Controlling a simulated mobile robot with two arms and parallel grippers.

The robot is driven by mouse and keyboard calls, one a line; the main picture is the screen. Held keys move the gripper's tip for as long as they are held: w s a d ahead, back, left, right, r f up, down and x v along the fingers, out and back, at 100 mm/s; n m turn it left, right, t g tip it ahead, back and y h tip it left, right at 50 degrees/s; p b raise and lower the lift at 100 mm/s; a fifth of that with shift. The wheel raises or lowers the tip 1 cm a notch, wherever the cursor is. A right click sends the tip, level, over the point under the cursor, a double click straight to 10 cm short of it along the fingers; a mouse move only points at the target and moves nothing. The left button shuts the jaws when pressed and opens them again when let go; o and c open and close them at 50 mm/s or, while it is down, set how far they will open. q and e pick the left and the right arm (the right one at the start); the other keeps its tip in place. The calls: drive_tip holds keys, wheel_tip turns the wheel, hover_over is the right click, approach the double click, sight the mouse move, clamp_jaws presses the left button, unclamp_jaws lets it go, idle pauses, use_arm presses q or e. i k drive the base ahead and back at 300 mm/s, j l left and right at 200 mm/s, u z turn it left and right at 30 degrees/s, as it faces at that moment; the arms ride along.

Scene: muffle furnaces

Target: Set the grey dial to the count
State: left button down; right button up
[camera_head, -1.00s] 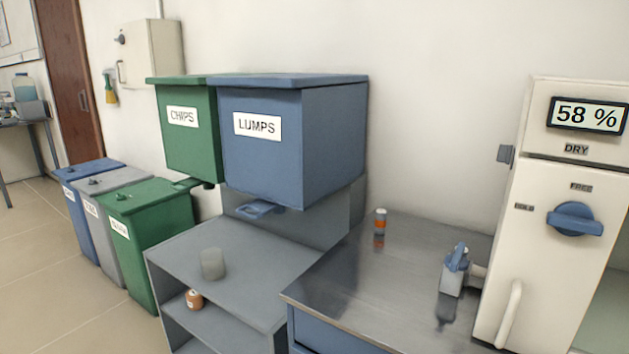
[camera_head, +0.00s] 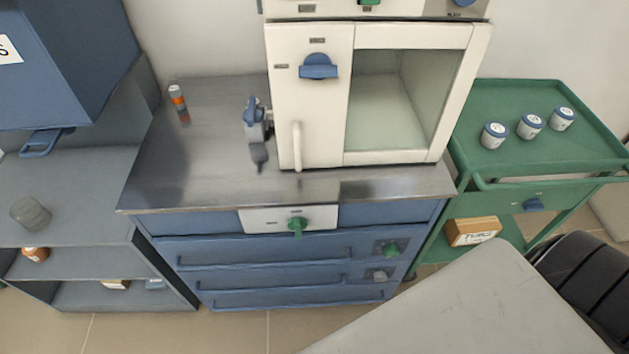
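A small grey dial (camera_head: 380,275) sits on a dark plate at the right of a lower drawer front in the blue cabinet (camera_head: 190,243). A green dial (camera_head: 390,250) sits just above it on the drawer over it. Another green dial (camera_head: 298,226) is on the white panel below the worktop. The marks around the dials are too small to read. Three white jars with blue lids, a left one (camera_head: 494,135), a middle one (camera_head: 530,126) and a right one (camera_head: 561,119), stand on the green trolley (camera_head: 500,92). Neither of my grippers is in view.
The white furnace (camera_head: 311,110) stands on the metal worktop (camera_head: 205,150) with a blue knob (camera_head: 318,66). An orange-and-white bottle (camera_head: 177,97) and a blue-topped device (camera_head: 255,120) stand to its left. A labelled box (camera_head: 472,231) is on the trolley's lower shelf.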

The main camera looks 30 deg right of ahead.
sight(379, 276)
drive_tip(key=z, duration=1.65)
drive_tip(key=u, duration=0.45)
drive_tip(key=l+u, duration=0.45)
drive_tip(key=l, duration=0.15)
drive_tip(key=l+u, duration=0.5)
drive_tip(key=l, duration=0.7)
drive_tip(key=k+l, duration=0.1)
drive_tip(key=l, duration=0.4)
drive_tip(key=l+u, duration=0.1)
drive_tip(key=l, duration=0.35)
drive_tip(key=k, duration=0.05)
